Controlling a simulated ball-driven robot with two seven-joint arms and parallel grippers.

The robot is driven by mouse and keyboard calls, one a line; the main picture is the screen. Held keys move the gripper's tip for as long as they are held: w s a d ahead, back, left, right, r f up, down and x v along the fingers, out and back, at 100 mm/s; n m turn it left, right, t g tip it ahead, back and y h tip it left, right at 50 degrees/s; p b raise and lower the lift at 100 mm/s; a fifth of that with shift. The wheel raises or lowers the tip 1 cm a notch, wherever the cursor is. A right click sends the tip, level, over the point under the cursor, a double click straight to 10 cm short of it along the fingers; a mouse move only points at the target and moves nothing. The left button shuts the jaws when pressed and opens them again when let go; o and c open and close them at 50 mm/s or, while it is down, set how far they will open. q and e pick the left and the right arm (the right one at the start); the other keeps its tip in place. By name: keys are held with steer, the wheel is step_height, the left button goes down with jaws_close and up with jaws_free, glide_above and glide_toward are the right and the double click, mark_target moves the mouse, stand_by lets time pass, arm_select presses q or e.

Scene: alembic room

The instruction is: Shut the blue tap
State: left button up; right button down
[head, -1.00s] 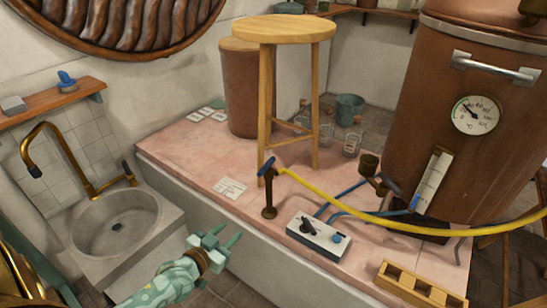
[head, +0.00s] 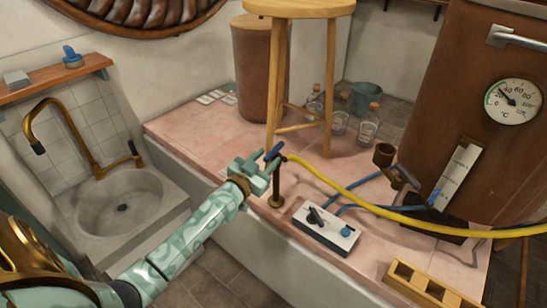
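The blue tap has a blue lever handle (head: 275,151) on top of a short brass standpipe (head: 277,192), which rises from the pink tiled platform. A yellow hose (head: 340,190) runs from its top to the right. My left gripper (head: 266,165) is right at the tap, just left of and below the handle. Its two pale green fingers look apart, one to the upper left and one to the lower right. I cannot tell whether they touch the handle, and the tap's left side is partly hidden. My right gripper is not in view.
A wooden stool (head: 298,8) stands behind the tap. A white control box (head: 327,228) and a wooden rack (head: 425,285) lie to the right, before a copper boiler (head: 470,120). A stone sink (head: 120,207) is at left.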

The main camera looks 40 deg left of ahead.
mark_target(272, 151)
arm_select(q)
steer(key=shift+w+b, duration=0.35)
steer(key=shift+w, duration=1.25)
